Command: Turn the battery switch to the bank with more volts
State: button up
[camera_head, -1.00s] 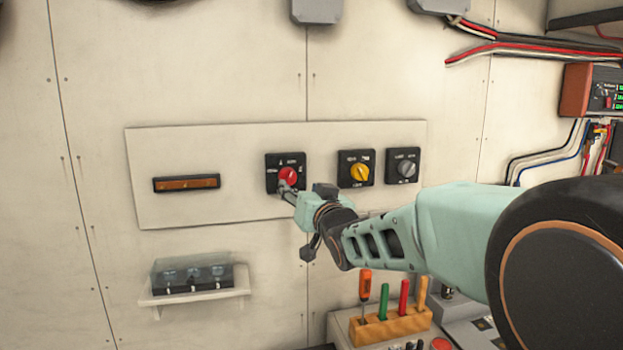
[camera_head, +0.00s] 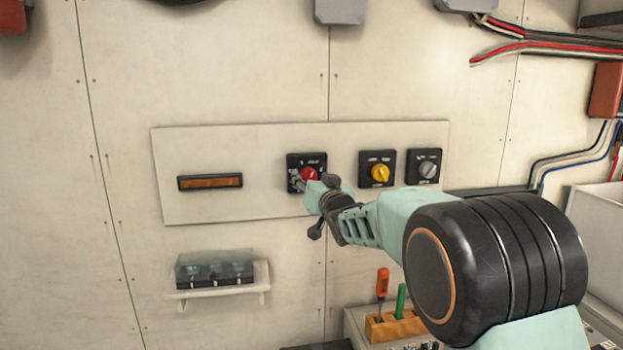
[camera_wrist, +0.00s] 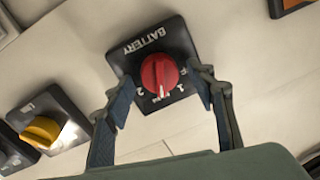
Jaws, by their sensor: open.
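The battery switch (camera_head: 306,160) is a black square plate with a red knob (camera_head: 309,174) on the white wall panel. In the wrist view the plate (camera_wrist: 140,45) reads BATTERY upside down, with 1 and 2 near the knob (camera_wrist: 158,70). The knob's white mark points down in that picture, toward a small label between 2 and 1. My gripper (camera_wrist: 160,82) is open, one finger on either side of the knob; I cannot tell whether they touch it. In the head view my gripper (camera_head: 301,182) covers the switch's lower part. No voltage reading is legible.
A yellow-knob switch (camera_head: 378,170) and a grey-knob switch (camera_head: 424,168) sit to the right. An amber strip (camera_head: 210,182) is on the panel's left. A clear-covered box (camera_head: 215,272) stands on a small shelf below. A tool block (camera_head: 395,326) is under my arm. A red-brown device (camera_head: 605,90) is cut by the right edge.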

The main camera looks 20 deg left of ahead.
jog(key=shift+c, duration=0.4)
jog(key=c, duration=1.1)
jog(key=shift+f+n+b, duration=0.1)
jog(key=shift+n+b, duration=0.2)
jog(key=shift+b, duration=0.2)
jog(key=shift+s+a+n+h+b, duration=0.1)
jog(key=shift+n+h+b, duration=0.2)
jog(key=shift+n+b, duration=3.8)
jog(key=shift+r+b, duration=0.2)
jog(key=shift+b, duration=0.1)
